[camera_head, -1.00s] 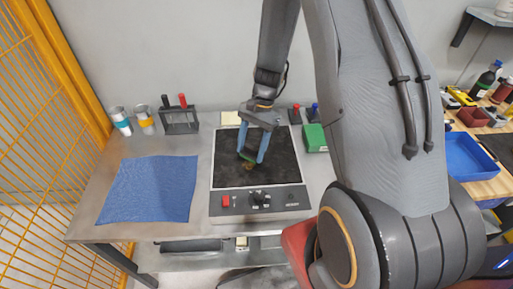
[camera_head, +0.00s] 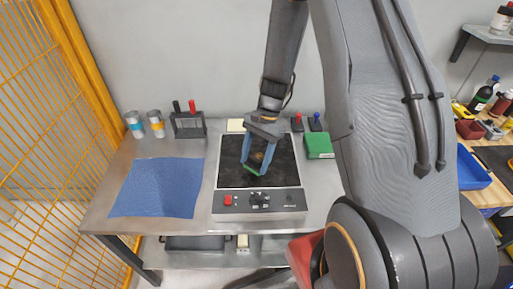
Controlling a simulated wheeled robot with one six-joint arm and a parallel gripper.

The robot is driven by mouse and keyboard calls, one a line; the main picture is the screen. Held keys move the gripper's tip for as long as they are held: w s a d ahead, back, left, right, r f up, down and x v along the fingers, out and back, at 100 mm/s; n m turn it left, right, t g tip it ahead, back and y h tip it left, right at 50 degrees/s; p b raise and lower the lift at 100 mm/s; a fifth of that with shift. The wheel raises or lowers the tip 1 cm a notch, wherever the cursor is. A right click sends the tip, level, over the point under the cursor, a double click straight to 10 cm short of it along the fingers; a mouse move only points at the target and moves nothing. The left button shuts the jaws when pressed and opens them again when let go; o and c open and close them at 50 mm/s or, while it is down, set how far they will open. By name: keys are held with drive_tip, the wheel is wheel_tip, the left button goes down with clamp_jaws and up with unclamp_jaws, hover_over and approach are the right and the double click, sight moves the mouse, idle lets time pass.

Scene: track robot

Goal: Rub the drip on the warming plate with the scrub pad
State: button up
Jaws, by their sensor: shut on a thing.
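The warming plate (camera_head: 231,178) is a black-topped unit with a grey control front, on the metal bench. My gripper (camera_head: 254,167) points down over the middle of the plate, shut on a small green scrub pad (camera_head: 251,170). The pad is low at the plate's surface; I cannot tell for certain that it touches. The drip (camera_head: 258,157) is a small brown mark on the black top, seen between my fingers just behind the pad. The fingers hide parts of the pad and perhaps of the drip.
A blue cloth (camera_head: 157,188) lies left of the plate. Two cans (camera_head: 156,124) and a rack with tool handles (camera_head: 188,122) stand behind it. A green box (camera_head: 318,146) sits right of the plate. A yellow mesh fence (camera_head: 45,150) closes the left side.

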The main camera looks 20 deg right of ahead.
drive_tip(key=shift+r+p, duration=1.5)
drive_tip(key=shift+r, duration=0.9)
drive_tip(key=shift+f, duration=0.1)
